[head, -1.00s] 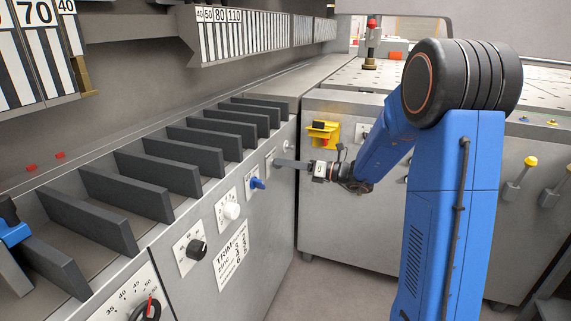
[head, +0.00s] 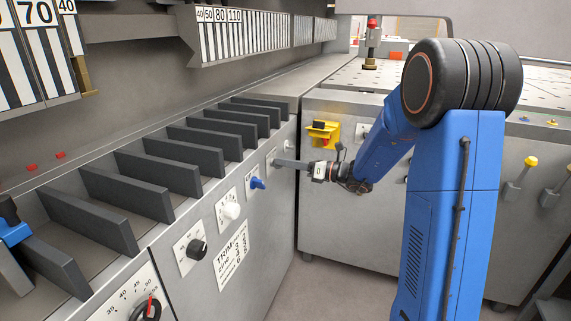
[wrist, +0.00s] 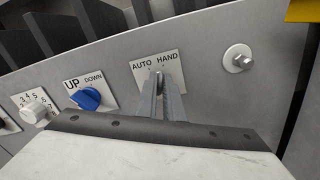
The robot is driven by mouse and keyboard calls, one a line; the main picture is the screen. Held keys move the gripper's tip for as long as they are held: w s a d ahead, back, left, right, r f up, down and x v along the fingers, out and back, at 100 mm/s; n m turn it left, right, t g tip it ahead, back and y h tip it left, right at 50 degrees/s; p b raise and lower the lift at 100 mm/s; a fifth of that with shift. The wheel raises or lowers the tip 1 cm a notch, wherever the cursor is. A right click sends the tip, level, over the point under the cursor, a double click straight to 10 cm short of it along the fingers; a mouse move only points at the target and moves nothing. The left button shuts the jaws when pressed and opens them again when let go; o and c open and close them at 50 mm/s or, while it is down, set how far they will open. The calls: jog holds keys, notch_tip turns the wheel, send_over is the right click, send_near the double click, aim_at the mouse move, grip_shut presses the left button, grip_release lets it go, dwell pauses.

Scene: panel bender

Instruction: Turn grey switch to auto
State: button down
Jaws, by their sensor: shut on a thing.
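The AUTO/HAND plate (wrist: 142,66) is on the grey front panel in the wrist view, with AUTO to the left and HAND to the right. My gripper (wrist: 160,82) reaches its centre, with its two grey fingers close together and shut on the grey switch. The fingers hide nearly all of the switch, so I cannot tell which word it points to. In the head view my gripper (head: 276,162) meets the panel at the far end of the row of controls, and the switch is hidden there.
A blue UP/DOWN switch (wrist: 86,98) and a white knob (wrist: 36,112) sit left of the plate. A round metal lock (wrist: 238,58) is to its right. A yellow box (head: 323,134) stands beyond my gripper. Black dividers (head: 203,145) line the ledge above.

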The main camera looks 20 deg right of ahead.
jog(key=n, duration=1)
jog(key=shift+s+a, duration=0.2)
jog(key=shift+s, duration=0.05)
jog(key=shift+n, duration=0.4)
jog(key=c, duration=1.9)
grip_release()
jog(key=shift+o, duration=0.2)
jog(key=v, duration=1.7)
jog(key=shift+s+d, duration=0.15)
jog(key=shift+d, duration=0.05)
